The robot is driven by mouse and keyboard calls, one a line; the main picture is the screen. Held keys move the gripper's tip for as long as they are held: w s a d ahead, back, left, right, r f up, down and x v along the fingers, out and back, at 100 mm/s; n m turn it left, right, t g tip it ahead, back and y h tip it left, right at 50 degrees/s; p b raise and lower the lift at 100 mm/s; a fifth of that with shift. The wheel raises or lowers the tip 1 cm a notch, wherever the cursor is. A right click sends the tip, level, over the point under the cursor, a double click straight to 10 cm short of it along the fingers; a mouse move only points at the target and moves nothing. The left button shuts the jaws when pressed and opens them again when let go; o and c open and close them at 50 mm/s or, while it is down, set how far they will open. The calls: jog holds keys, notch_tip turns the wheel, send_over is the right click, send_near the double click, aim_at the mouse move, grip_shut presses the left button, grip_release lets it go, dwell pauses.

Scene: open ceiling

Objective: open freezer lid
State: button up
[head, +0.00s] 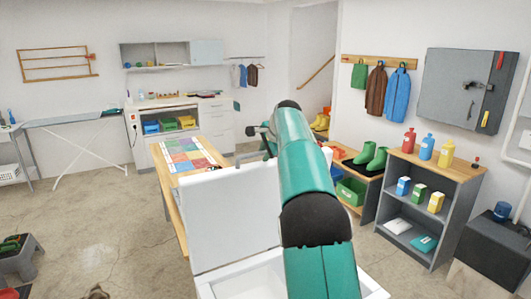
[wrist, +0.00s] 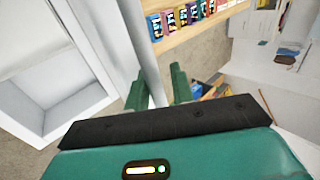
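The white chest freezer (head: 246,284) is at the bottom middle of the head view, with its white interior showing. Its lid (head: 229,218) stands steeply raised. The lid (wrist: 92,38) also shows in the wrist view, beside the open freezer box (wrist: 58,97) at left. My gripper (wrist: 159,88) has its two green fingers apart, beside the far side of the lid. A pale strip shows between the fingers; I cannot tell whether they touch it. In the head view my arm hides most of the gripper and part of the lid.
A wooden table with a coloured board (head: 188,155) stands just behind the lid. A grey shelf unit with bottles (head: 437,165) and a dark box (head: 488,250) stand at right. The concrete floor at left is mostly clear.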

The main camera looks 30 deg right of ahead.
jog(key=shift+a+f, duration=0.15)
jog(key=shift+f, duration=0.05)
jog(key=v, duration=1.4)
jog(key=shift+r, duration=0.15)
jog(key=s+a+f+n+g, duration=0.1)
jog(key=s+a+f+n, duration=0.3)
jog(key=s+a, duration=0.5)
jog(key=s+a+f+n, duration=0.2)
jog(key=s+a+n, duration=0.3)
jog(key=s+a, duration=0.45)
jog(key=s+a+f+n, duration=0.3)
jog(key=s+f+n, duration=0.1)
jog(key=s+f, duration=0.3)
jog(key=s+a+f+n+g, duration=0.1)
jog(key=s+a+f+n, duration=0.2)
jog(key=s+f, duration=0.5)
jog(key=s+n, duration=0.1)
jog(key=s, duration=0.3)
jog(key=shift+n, duration=0.3)
